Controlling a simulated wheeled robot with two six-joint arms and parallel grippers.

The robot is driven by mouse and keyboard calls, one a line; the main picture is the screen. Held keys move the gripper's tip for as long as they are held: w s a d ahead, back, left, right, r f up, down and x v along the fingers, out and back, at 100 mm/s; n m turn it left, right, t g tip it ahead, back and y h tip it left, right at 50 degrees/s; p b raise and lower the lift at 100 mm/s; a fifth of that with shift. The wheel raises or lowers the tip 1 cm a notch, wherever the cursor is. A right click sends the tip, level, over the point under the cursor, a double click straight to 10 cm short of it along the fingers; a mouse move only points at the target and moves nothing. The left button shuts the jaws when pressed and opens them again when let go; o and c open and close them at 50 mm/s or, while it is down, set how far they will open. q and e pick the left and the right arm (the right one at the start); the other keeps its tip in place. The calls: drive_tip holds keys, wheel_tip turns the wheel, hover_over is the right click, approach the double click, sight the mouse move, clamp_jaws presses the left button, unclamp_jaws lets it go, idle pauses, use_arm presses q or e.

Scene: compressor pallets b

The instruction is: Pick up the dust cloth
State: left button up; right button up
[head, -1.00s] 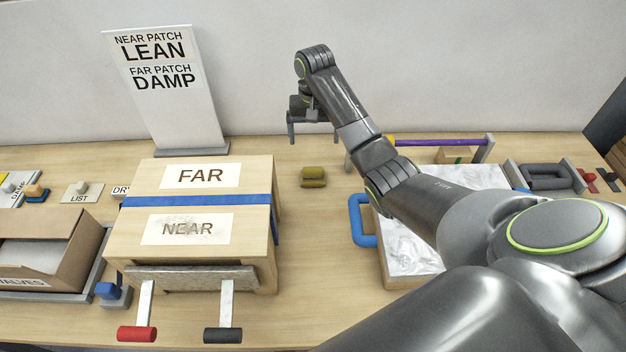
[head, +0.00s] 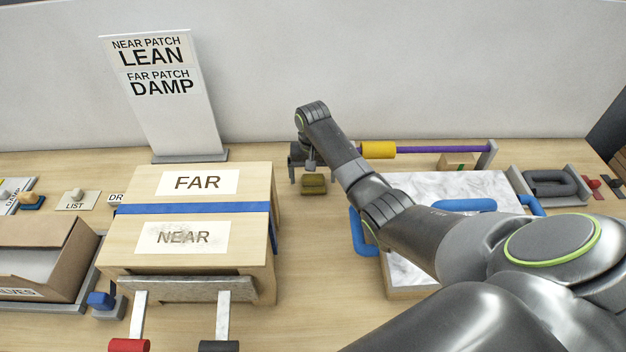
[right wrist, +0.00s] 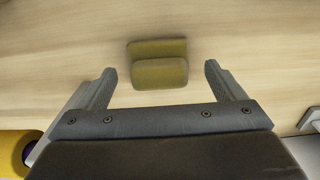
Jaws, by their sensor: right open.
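The olive-yellow folded piece, which looks like the dust cloth (head: 314,186), lies on the table right of the wooden box. It also shows in the right wrist view (right wrist: 160,73), as a raised pad on a flat base. My right gripper (head: 311,174) is open above it, pointing down. In the right wrist view the two fingers (right wrist: 160,82) stand apart to the left and right of the cloth, with nothing between them held. My arm covers part of the gripper in the head view. My left gripper is not in view.
A wooden box (head: 120,238) with FAR and NEAR labels and a blue strap stands left. A yellow roller (head: 378,150) on a purple bar is right of the gripper. A marble-topped block (head: 406,275) with blue handles is at front right. Bare table surrounds the cloth.

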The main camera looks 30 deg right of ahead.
sight(313, 176)
drive_tip(key=shift+d+f, duration=0.1)
drive_tip(key=shift+f, duration=0.8)
drive_tip(key=c, duration=1.1)
drive_tip(key=shift+o, duration=0.2)
drive_tip(key=shift+r, duration=0.1)
wheel_tip(313, 176, up, 10)
drive_tip(key=shift+f+b, duration=0.1)
drive_tip(key=shift+b, duration=0.7)
drive_tip(key=o, duration=0.4)
drive_tip(key=c, duration=0.3)
